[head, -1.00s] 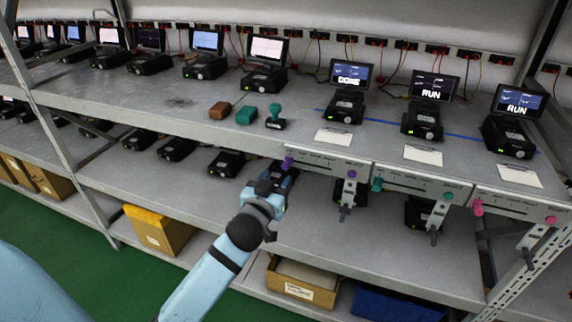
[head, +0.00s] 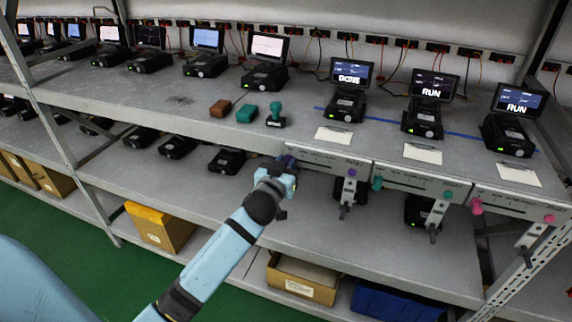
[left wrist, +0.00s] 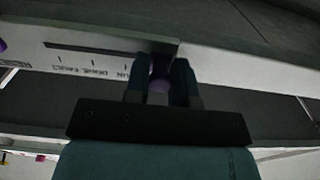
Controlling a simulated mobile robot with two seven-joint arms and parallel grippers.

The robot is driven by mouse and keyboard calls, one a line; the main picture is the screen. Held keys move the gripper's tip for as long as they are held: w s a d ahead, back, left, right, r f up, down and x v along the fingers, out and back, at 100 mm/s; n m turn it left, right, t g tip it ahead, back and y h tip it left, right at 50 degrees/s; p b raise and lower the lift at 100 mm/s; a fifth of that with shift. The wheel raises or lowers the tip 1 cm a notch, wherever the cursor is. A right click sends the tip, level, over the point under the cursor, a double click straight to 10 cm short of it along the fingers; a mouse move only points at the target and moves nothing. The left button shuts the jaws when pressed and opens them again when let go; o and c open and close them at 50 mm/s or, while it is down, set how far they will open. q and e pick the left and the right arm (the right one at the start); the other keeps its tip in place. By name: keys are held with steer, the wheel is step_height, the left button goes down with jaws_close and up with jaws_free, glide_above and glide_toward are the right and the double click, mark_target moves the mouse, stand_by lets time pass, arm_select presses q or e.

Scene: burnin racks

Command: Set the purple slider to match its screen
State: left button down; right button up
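The purple slider panel (head: 325,159) is on the shelf's front edge, and a purple dot marks its right end. The screen (head: 351,72) above it reads DONE. My left gripper (head: 287,164) is at the panel's left end and hides the slider knob in the head view. In the left wrist view the purple knob (left wrist: 160,70) sits between the fingertips of my left gripper (left wrist: 160,78). One finger is on each side, and whether they press on it is unclear. The panel's printing, including DONE, appears upside down there. My right gripper is out of view.
A teal slider panel (head: 420,182) and a pink slider panel (head: 520,204) continue to the right, below screens reading RUN. Small levers hang under the panels. A brown block (head: 221,108), a teal block (head: 247,112) and a teal stamp (head: 275,113) lie on the shelf.

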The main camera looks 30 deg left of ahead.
mark_target(315, 164)
arm_select(q)
steer(key=shift+w+d+b, duration=0.2)
steer(key=shift+w+d, duration=0.1)
steer(key=shift+d, duration=0.85)
steer(key=shift+w+d+b, duration=0.15)
steer(key=shift+w+d, duration=0.1)
steer(key=shift+d, duration=0.9)
steer(key=shift+w+d+b, duration=0.2)
steer(key=shift+w+d, duration=0.1)
steer(key=shift+d, duration=0.85)
steer(key=c, duration=1)
jaws_free()
steer(key=shift+s, duration=0.1)
